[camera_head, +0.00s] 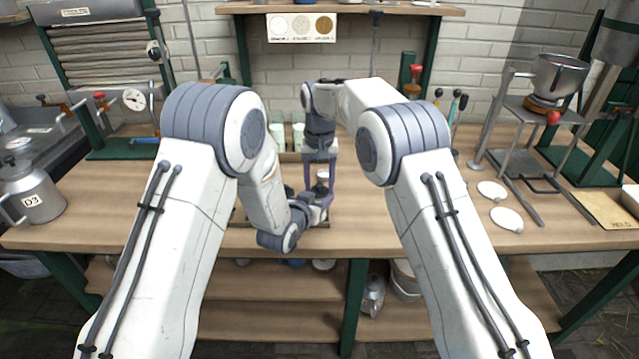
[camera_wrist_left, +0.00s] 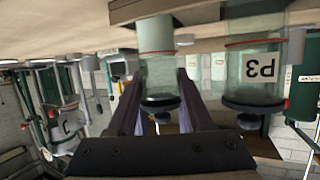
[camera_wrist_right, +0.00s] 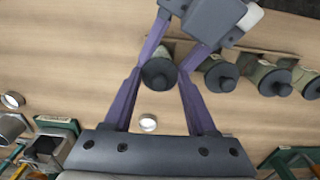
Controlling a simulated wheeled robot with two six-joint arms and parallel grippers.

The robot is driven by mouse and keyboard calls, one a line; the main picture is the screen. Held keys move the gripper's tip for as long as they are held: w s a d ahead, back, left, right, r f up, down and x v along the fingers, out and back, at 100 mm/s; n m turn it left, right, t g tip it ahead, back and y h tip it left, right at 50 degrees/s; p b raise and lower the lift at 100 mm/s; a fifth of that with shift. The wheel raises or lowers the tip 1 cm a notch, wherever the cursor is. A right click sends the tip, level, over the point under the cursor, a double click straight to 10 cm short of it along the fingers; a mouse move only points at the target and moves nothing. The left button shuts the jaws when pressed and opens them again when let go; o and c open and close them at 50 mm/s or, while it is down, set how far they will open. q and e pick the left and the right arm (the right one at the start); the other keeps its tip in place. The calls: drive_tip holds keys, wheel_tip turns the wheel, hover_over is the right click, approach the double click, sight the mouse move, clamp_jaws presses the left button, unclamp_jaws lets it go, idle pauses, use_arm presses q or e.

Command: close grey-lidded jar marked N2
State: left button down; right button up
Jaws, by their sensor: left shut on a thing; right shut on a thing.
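A glass jar (camera_wrist_left: 157,68) with a dark grey knobbed lid (camera_wrist_right: 158,74) stands between my grippers; its marking is not visible. My left gripper (camera_wrist_left: 158,88) is shut around the jar from the side, and it also shows in the head view (camera_head: 322,206). My right gripper (camera_wrist_right: 160,76) reaches down from above and is shut on the lid; in the head view (camera_head: 321,174) its purple fingers straddle it. The lid is at the jar's mouth, but whether it is seated fully I cannot tell. The left wrist view is upside down.
A jar marked P3 (camera_wrist_left: 262,72) stands close beside the held jar. Several lidded jars (camera_wrist_right: 220,74) form a row there. A metal can marked D3 (camera_head: 38,194) is at the left. Two white discs (camera_head: 492,190) lie at the right, near a metal stand (camera_head: 520,140).

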use_arm(q)
drive_tip(key=shift+w+d+r, duration=0.15)
drive_tip(key=shift+r, duration=0.2)
use_arm(e)
drive_tip(key=shift+s+a+f, duration=0.1)
drive_tip(key=shift+s+f, duration=0.2)
drive_tip(key=shift+f, duration=0.6)
drive_tip(key=shift+r, duration=0.4)
idle(0.6)
drive_tip(key=shift+f, duration=0.55)
idle(0.7)
drive_tip(key=o, duration=1)
drive_tip(key=shift+r, duration=2.2)
use_arm(q)
drive_tip(key=shift+f, duration=0.1)
use_arm(e)
drive_tip(key=shift+w+r, duration=0.1)
drive_tip(key=c, duration=0.8)
